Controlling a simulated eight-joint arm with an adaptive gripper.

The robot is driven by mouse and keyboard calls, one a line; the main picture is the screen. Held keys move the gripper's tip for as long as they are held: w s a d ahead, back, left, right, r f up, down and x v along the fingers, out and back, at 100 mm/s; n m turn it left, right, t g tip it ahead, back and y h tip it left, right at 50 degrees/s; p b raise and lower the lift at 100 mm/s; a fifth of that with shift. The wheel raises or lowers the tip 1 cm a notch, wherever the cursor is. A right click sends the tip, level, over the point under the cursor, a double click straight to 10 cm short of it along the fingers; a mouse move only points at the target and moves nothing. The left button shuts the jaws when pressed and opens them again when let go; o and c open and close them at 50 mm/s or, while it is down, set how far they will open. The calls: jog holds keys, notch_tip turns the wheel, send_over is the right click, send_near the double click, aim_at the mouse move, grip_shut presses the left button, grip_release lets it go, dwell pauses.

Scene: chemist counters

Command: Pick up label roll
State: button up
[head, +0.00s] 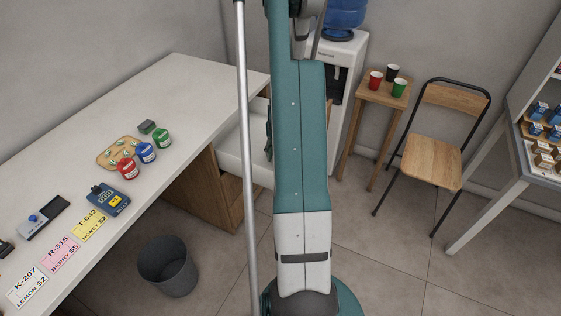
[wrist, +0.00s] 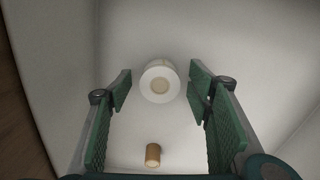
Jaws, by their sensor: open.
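The label roll (wrist: 168,93) is a white roll with a pale beige centre, seen end-on in the wrist view. It lies on the pale floor of a white, walled space. My gripper (wrist: 159,80) is open, with one green finger on each side of the roll in the picture. Gaps show between the fingers and the roll, and the fingers hold nothing. I cannot tell how far above the roll the fingertips are. In the head view the roll is out of sight, and my arm hides most of the gripper.
A small brown cylinder (wrist: 153,155) lies near the roll, low between the fingers. A pale wall (wrist: 50,60) rises at the left of the wrist view. In the head view, a white counter (head: 190,85) with jars and cards stands left, and a grey bin (head: 167,268) is below it.

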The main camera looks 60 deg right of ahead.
jog(key=shift+f, duration=0.8)
jog(key=c, duration=1)
